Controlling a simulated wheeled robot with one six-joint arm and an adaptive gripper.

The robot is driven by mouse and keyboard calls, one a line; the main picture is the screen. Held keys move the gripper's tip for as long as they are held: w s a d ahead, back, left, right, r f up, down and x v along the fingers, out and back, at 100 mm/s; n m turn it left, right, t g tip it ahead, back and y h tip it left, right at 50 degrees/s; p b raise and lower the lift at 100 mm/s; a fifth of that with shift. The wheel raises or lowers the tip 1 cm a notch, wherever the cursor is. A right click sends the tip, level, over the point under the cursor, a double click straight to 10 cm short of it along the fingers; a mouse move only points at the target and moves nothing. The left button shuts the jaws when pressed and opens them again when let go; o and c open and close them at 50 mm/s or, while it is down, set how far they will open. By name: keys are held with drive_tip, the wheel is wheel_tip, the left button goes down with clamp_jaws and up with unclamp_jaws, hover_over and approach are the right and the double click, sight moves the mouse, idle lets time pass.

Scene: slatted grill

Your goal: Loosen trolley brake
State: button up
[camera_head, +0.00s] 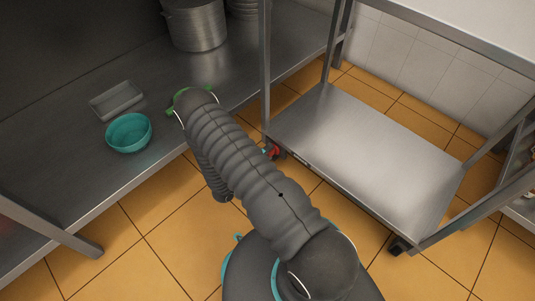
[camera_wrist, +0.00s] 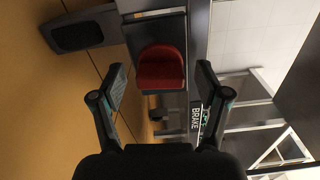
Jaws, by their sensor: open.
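The steel trolley (camera_head: 365,160) stands at the right in the head view. Its red brake lever (camera_head: 273,151) shows low at the near left corner, beside my arm. In the wrist view the red brake lever (camera_wrist: 161,70) is close ahead, roughly centred between my fingertips. My gripper (camera_wrist: 160,86) is open, with one finger on each side of the lever in the picture. I cannot tell whether either finger touches it. A "BRAKE" label (camera_wrist: 222,127) shows to the right of the lever. My arm hides most of the gripper in the head view.
A steel counter (camera_head: 60,170) runs along the left, holding a teal bowl (camera_head: 129,133), a grey tray (camera_head: 117,100) and a large pot (camera_head: 195,25). Another trolley caster (camera_head: 398,246) stands at the near right. Open tiled floor (camera_head: 165,235) lies between counter and trolley.

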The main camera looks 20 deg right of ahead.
drive_tip(key=shift+a, duration=0.1)
drive_tip(key=v, duration=1.2)
drive_tip(key=shift+s, duration=0.1)
